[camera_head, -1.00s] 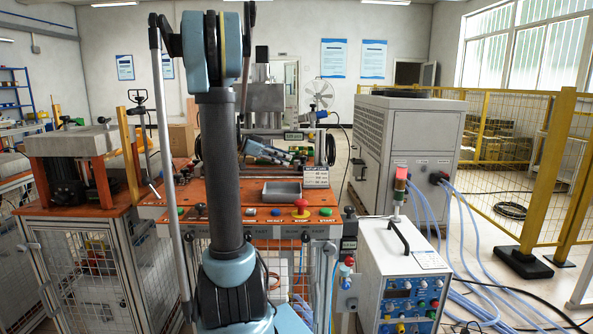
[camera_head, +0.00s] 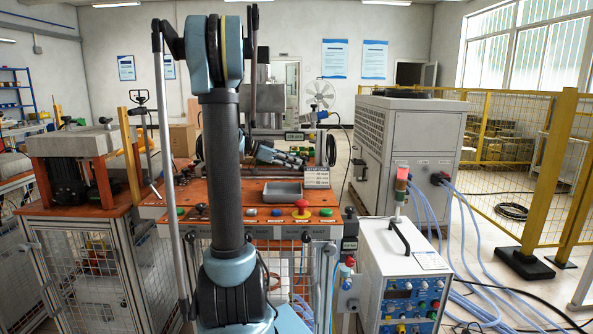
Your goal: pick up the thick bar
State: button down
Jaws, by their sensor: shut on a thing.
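My gripper (camera_head: 292,160) is small and far off in the head view, low over the orange worktable (camera_head: 230,190), behind the grey tray. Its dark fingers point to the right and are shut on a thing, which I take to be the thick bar. The bar itself is too small and too hidden by the fingers to make out. I cannot tell whether it is clear of the surface beneath it. My own arm covers much of the left middle of the table.
A shallow grey tray (camera_head: 283,192) and a small lettered sign (camera_head: 316,178) stand in front of the gripper. Push buttons and a red emergency stop (camera_head: 301,208) line the table's front edge. A white power unit (camera_head: 400,275) and a large chiller (camera_head: 410,150) stand at the right.

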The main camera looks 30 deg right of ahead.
jog(key=d+r+v, duration=0.1)
jog(key=r+v, duration=0.1)
jog(key=v, duration=1.2)
jog(key=shift+s+a+r, duration=0.15)
jog(key=shift+a+r, duration=0.15)
jog(key=shift+r, duration=0.05)
jog(key=shift+s+d, duration=0.1)
